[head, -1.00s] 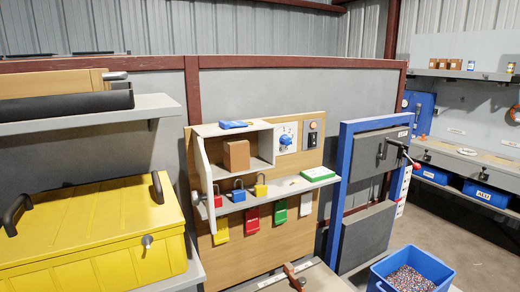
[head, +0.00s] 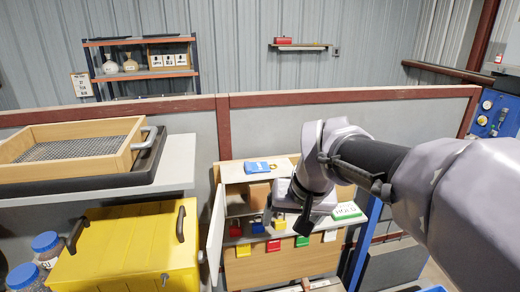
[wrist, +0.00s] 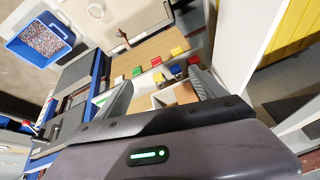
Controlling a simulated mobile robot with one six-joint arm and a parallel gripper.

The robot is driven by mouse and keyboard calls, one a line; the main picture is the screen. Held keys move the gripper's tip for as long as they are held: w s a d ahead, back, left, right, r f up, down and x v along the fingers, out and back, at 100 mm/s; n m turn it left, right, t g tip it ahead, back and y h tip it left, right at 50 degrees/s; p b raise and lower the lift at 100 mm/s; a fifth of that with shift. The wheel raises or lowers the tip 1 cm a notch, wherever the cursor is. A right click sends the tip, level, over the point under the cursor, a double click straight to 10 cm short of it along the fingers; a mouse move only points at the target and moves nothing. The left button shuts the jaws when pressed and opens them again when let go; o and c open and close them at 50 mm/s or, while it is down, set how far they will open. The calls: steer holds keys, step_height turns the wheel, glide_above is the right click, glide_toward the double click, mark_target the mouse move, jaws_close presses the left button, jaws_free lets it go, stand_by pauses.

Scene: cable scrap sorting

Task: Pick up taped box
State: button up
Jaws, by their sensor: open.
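The taped box (head: 258,194) is a small brown carton in the upper compartment of an open-fronted shelf unit on a wooden panel. In the head view its right part is hidden by my arm, and no tape can be made out. My gripper (head: 303,212) is in front of the unit, just right of the box, mostly hidden behind my wrist. In the wrist view my gripper (wrist: 160,80) has its fingers spread apart, with nothing held. A brown patch between them looks like the box (wrist: 187,91), beyond the fingers.
The shelf's white door (head: 217,235) stands open at its left. Blue packet (head: 257,167) lies on top. Coloured padlocks and tags (head: 273,245) are below the box. A yellow chest (head: 130,250) stands left; a blue bin (wrist: 40,38) of granules shows in the wrist view.

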steer(key=w+a+r+n+p, duration=0.2)
steer(key=w+a+r+p, duration=0.1)
steer(key=w+r+p, duration=0.55)
steer(key=p, duration=0.4)
glide_above(260, 198)
steer(key=s, duration=0.2)
step_height(260, 198, down, 11)
steer(key=p+x, duration=0.1)
steer(key=x, duration=0.3)
steer(key=p+x, duration=0.1)
steer(key=x, duration=0.1)
steer(key=shift+s+d+f+p, duration=0.2)
steer(key=shift+d+f+p, duration=0.1)
steer(key=shift+d+f, duration=0.1)
steer(key=shift+s+r, duration=0.15)
steer(key=shift+s, duration=0.05)
steer(key=shift+c, duration=1.1)
steer(key=c, duration=1.5)
steer(key=shift+b, duration=0.4)
